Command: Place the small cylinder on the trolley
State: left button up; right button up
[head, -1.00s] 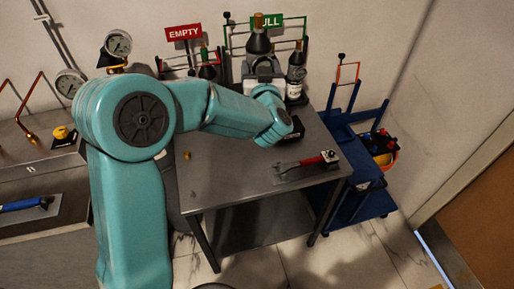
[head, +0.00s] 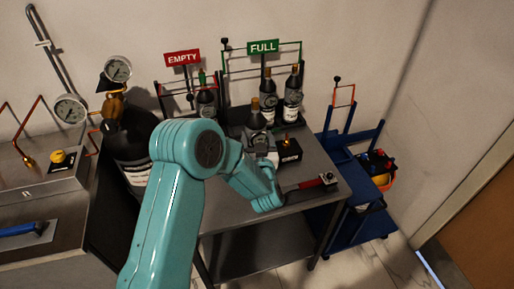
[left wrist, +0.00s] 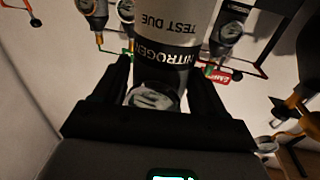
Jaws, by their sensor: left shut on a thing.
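The small cylinder (head: 255,117), dark with a tan cap, is upright in my left gripper (head: 259,139) over the back of the grey table. In the left wrist view the cylinder (left wrist: 165,45) shows a black NITROGEN band and a white TEST DUE area between the two fingers of the left gripper (left wrist: 158,90). I cannot tell whether its base touches the table; the gripper hides it. The blue trolley (head: 345,178) stands on the floor right of the table, with an upright frame at its back. My right gripper is not in view.
On the table (head: 226,222) are a black box with a brass fitting (head: 288,150) and a red-handled wrench (head: 310,186). Cylinders stand in racks under the FULL sign (head: 263,47) and EMPTY sign (head: 182,58).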

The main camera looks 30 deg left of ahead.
pick_arm(q)
jog(key=shift+f, duration=1.85)
jog(key=o, duration=1.7)
jog(key=shift+o, duration=0.2)
jog(key=shift+s, duration=0.1)
